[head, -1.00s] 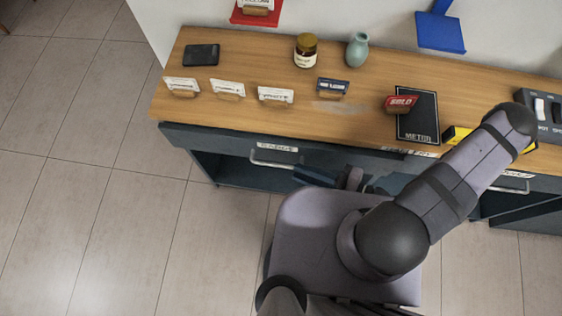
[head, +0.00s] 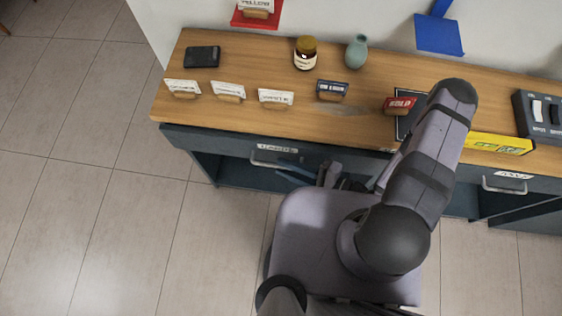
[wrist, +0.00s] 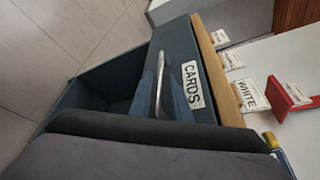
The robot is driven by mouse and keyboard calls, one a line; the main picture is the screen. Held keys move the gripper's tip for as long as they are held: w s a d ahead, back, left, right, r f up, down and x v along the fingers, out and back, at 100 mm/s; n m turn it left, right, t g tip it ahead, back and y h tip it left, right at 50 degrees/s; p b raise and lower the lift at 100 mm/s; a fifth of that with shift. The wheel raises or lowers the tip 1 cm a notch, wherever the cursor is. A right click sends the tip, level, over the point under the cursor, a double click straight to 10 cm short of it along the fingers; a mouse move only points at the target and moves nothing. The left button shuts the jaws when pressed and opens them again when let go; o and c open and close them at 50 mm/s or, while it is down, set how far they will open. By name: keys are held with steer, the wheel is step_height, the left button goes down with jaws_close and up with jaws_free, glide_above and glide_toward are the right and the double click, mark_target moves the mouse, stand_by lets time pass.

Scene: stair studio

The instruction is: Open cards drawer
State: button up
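The cards drawer (wrist: 178,42) is a dark blue-grey front under the wooden top, with a white CARDS label (wrist: 193,85) and a silver bar handle (wrist: 159,82). It looks shut. In the head view its label (head: 277,148) and handle (head: 270,161) are at the left of the desk. My gripper (wrist: 162,98) has two blue fingers, apart, one to each side of the handle in the wrist view; I cannot tell whether they touch it. In the head view my gripper (head: 290,169) is at the handle's right end, partly hidden by my arm.
A second drawer handle (head: 504,185) is at the right. The tiled floor at left is clear.

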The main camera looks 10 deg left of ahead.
steer(key=shift+x, duration=1.05)
jaws_close()
